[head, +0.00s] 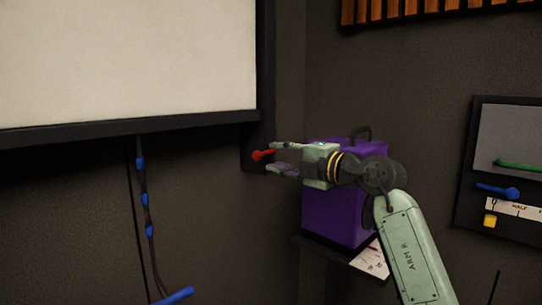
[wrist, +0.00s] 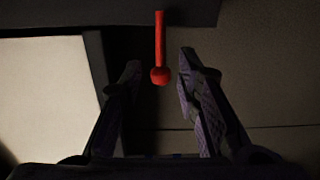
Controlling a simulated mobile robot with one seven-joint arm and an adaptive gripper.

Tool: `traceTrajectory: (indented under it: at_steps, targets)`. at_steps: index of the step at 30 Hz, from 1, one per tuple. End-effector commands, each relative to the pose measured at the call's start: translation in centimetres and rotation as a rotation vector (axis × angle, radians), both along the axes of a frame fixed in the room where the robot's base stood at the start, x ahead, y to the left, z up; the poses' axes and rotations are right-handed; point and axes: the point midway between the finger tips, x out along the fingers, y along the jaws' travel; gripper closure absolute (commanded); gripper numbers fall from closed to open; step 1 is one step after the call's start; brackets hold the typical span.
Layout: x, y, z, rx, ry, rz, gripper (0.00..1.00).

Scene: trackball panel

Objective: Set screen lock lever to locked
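A red lever with a rounded knob (head: 262,155) sticks out from the dark lower right corner of the screen frame. In the wrist view the red lever (wrist: 160,50) shows its shaft and knob at the top middle. My gripper (head: 272,157) is open at the lever, its fingers pointing left. In the wrist view my gripper (wrist: 157,75) has its two fingers apart, with the knob between the tips or just beyond them. I cannot tell whether either finger touches it. The screen (head: 120,60) is a pale panel in a black frame.
A purple box (head: 335,215) with a handle stands on a small shelf behind my arm. A cord with blue bands (head: 145,200) hangs at left, with a blue handle (head: 175,296) at its bottom. A wall panel with green and blue levers (head: 497,190) is at right.

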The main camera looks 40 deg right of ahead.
Motion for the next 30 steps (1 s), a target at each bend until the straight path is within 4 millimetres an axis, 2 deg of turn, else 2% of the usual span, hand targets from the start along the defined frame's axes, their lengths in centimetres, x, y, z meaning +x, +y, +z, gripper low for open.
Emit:
traceTrajectory:
  at_steps: [1,6,12,18,30]
  targets:
    - [-1.3,-0.2,0.1,0.000,-0.002,-0.003,0.70]
    - [-4.9,-0.5,0.1,0.000,-0.001,-0.003,0.70]
    - [-7.6,-0.6,0.3,0.000,-0.001,-0.002,0.70]
    - [-8.4,-0.6,0.3,0.000,-0.002,0.000,0.70]
    - [-8.3,-0.6,0.3,0.000,-0.002,-0.001,0.70]
